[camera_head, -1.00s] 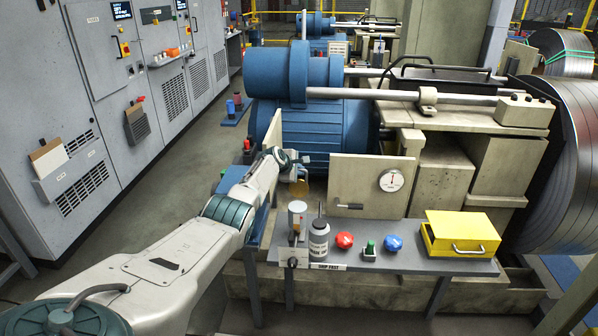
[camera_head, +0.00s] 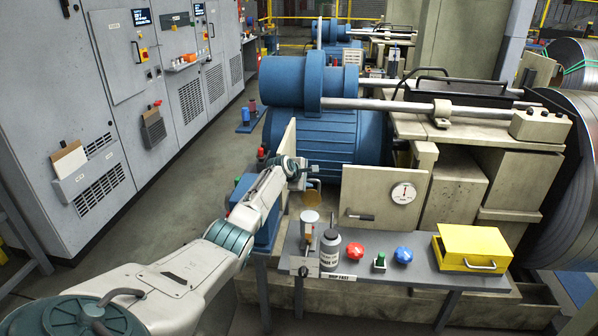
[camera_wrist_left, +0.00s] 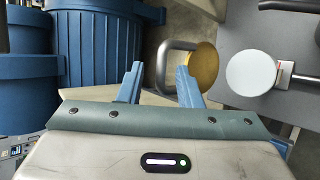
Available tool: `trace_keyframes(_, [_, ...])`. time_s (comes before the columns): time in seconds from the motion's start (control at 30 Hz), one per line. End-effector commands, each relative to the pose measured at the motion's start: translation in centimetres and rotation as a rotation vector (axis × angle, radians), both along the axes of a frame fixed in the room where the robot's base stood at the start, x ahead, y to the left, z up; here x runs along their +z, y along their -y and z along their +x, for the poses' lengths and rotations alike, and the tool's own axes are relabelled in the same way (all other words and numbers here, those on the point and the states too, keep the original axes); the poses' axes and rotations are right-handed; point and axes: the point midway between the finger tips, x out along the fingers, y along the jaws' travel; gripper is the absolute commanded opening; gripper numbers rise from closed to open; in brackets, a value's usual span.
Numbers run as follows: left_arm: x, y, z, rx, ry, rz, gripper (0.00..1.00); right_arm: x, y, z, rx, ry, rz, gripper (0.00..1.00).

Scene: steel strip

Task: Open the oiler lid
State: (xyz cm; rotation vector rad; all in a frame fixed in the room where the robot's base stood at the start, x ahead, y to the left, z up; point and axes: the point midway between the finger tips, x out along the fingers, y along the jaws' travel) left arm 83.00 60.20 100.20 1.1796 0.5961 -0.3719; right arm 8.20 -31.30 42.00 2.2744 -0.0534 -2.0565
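The oiler is probably the small upright cylinder (camera_head: 310,232) with a round top at the left end of the grey bench. A flat brass-coloured disc (camera_head: 313,191) sits just behind and above it. In the left wrist view the brass disc (camera_wrist_left: 202,66) lies beside a curved grey bar, and a white round top (camera_wrist_left: 250,73) is to its right. I cannot tell which round piece is the lid. My left gripper (camera_head: 310,169) is above the brass disc. Its fingers (camera_wrist_left: 160,85) are apart with nothing held between them; the right finger overlaps the curved bar's lower end. My right gripper is not in view.
A beige panel with a gauge (camera_head: 403,193) stands behind. A blue machine (camera_head: 326,135) is beyond the gripper.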

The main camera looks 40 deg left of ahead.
Motion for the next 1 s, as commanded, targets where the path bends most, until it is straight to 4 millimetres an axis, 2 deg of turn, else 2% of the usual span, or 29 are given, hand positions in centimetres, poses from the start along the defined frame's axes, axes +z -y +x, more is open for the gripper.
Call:
trace_keyframes(0.17, [1.3,0.0,-1.7,-0.001,0.000,0.005,0.32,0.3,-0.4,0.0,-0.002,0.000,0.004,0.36])
trace_keyframes(0.6, [4.2,0.1,-5.5,0.001,0.001,0.003,0.32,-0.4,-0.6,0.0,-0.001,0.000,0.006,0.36])
trace_keyframes(1.0, [4.7,0.2,-6.0,0.000,0.001,0.002,0.32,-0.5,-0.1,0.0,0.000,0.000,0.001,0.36])
